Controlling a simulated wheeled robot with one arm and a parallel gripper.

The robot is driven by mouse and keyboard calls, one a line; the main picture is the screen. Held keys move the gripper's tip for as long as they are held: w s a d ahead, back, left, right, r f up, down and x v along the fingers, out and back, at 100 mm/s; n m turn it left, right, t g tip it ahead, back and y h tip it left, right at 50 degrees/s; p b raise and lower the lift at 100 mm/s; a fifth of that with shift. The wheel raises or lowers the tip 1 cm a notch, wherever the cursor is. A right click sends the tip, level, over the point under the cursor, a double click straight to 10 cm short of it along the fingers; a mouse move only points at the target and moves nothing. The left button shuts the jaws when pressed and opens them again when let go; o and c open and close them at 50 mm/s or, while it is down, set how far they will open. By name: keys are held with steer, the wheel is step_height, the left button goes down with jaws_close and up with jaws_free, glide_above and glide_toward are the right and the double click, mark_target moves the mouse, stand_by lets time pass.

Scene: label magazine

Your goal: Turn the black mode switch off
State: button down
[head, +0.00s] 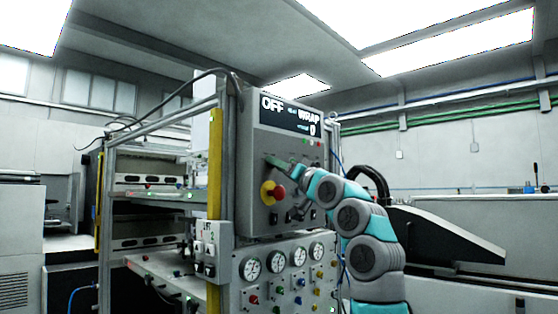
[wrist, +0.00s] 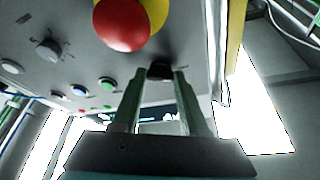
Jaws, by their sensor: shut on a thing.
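The black mode switch (wrist: 159,71) is a small dark knob on the grey control panel, beside the red emergency button in the wrist view. My gripper (wrist: 160,76) has a finger on each side of the knob and is shut on it. In the head view my gripper (head: 269,159) reaches in from the right to the panel's left part, just above the emergency button, and the knob is hidden there. The display (head: 290,114) at the panel's top reads "OFF" and "WRAP" in large white letters. The knob's pointing direction cannot be told.
The red emergency button (head: 279,192) on its yellow base sticks out just below my gripper. Other knobs and coloured buttons (wrist: 107,83) sit on the same panel. Several round gauges (head: 276,260) are on the lower panel. A yellow post (head: 215,160) stands left of the panel.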

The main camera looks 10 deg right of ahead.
steer(key=shift+n, duration=0.4)
steer(key=shift+c, duration=2.2)
jaws_free()
steer(key=b+v, duration=0.4)
steer(key=v, duration=0.3)
steer(key=shift+s+d+f, duration=0.2)
steer(key=shift+s+d, duration=0.05)
steer(key=shift+s, duration=0.1)
